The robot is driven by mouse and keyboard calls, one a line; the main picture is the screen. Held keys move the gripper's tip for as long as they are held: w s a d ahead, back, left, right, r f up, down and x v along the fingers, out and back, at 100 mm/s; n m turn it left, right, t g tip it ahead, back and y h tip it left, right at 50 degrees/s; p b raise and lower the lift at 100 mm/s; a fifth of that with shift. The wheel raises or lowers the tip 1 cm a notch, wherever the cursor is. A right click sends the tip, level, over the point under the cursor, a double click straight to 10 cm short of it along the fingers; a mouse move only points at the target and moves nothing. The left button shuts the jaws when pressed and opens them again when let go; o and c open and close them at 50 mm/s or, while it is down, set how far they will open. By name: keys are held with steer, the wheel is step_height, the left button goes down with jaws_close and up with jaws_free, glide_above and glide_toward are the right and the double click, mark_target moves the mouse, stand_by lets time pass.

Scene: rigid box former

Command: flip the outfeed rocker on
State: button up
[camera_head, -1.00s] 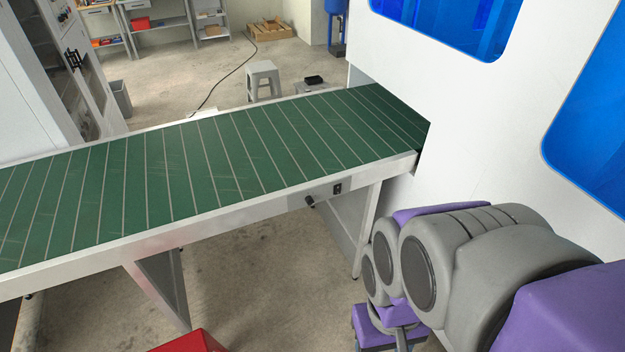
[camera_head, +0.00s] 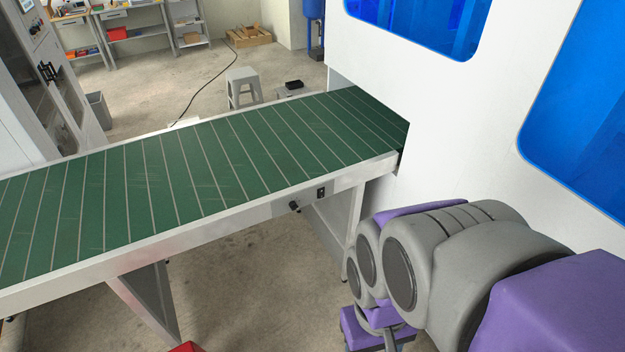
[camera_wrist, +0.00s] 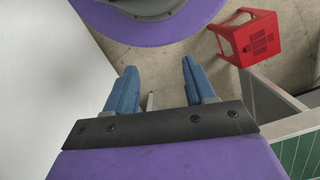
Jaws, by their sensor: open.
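The outfeed rocker (camera_head: 320,192) is a small dark switch on the side rail of the green conveyor (camera_head: 215,160), near its right end. A dark knob (camera_head: 294,206) sticks out just left of it. Which way the rocker is tipped is too small to tell. My gripper (camera_wrist: 155,78) shows in the wrist view with its two blue fingers apart and nothing between them. It points down at the floor, and the rocker does not show in that view. In the head view my arm is folded at the lower right and the fingers are hidden.
A white machine housing (camera_head: 450,120) with blue windows stands at the right, where the belt enters it. A red stool (camera_wrist: 248,38) stands on the floor near the conveyor. A grey stool (camera_head: 243,82) is behind the belt.

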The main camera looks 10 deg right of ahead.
steer(key=shift+d, duration=0.3)
steer(key=shift+c, duration=0.2)
